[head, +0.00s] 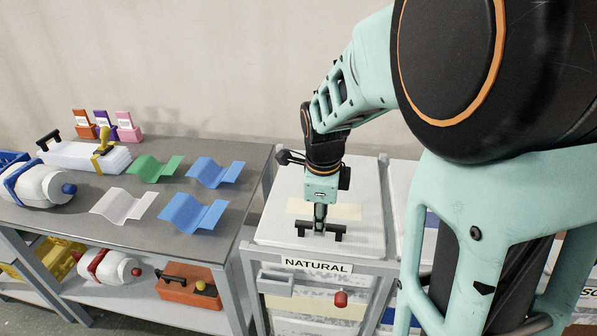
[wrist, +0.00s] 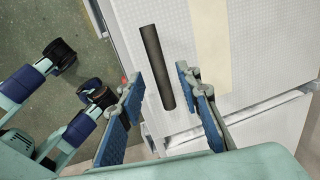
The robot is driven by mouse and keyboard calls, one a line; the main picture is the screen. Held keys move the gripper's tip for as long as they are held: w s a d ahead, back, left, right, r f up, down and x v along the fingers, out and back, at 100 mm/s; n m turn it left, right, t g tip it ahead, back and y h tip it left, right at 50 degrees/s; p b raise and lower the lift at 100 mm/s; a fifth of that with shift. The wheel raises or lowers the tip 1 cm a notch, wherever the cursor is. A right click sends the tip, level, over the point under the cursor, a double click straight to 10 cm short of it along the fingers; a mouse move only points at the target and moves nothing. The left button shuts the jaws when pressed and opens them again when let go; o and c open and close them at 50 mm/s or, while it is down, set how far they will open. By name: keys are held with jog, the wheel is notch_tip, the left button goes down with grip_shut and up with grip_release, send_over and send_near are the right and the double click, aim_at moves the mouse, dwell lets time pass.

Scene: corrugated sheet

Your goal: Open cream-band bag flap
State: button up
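The cream-band bag is a white ribbed block in a grey frame under a NATURAL label (head: 316,265). Its flat white top flap (head: 368,225) is down and carries a cream band (head: 345,210), which also shows in the wrist view (wrist: 208,40). A black bar handle (head: 338,232) stands on the flap near its front edge. My gripper (head: 320,222) points down over the middle of the handle. In the wrist view its two blue-padded fingers are apart, with the handle (wrist: 155,60) between them. I cannot tell whether either finger touches the handle.
At left, a grey table (head: 80,228) holds green, white and blue corrugated sheets, a bottle and coloured card holders. A red knob (head: 341,299) sticks out below the label. An orange box (head: 190,287) lies on the lower shelf. My arm covers the right side.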

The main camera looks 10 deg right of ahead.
jog(key=shift+w+f, duration=0.15)
jog(key=shift+f, duration=0.75)
jog(key=shift+c, duration=0.4)
grip_shut()
